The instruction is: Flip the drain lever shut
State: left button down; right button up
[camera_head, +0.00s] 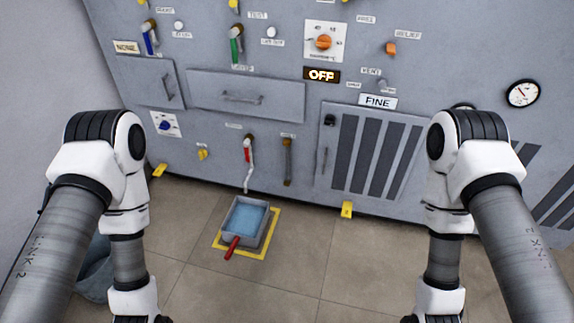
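A small red lever (247,153) sits on a tap low on the grey panel, with an unreadable label above it. I take it to be the drain lever; it hangs roughly downward. A pale curved strand (248,178) runs below it towards the tray; I cannot tell whether it is a spout or running liquid. A grey tray (232,227) with a red handle (232,247) holds blue liquid on the floor beneath. Both my arms come in from the sides, well short of the lever. Their gripper fingers are below the picture's bottom edge.
A brown lever (288,160) is right of the red one, and a yellow knob (202,154) is left. Above are a drawer (245,96), a blue lever (150,40) and a green lever (236,47). A louvred door (330,160) stands right. The floor before the panel is mostly clear.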

aim_at(246, 141)
jog(key=i+l+u, duration=0.15)
jog(key=i+l, duration=0.65)
jog(key=i, duration=0.1)
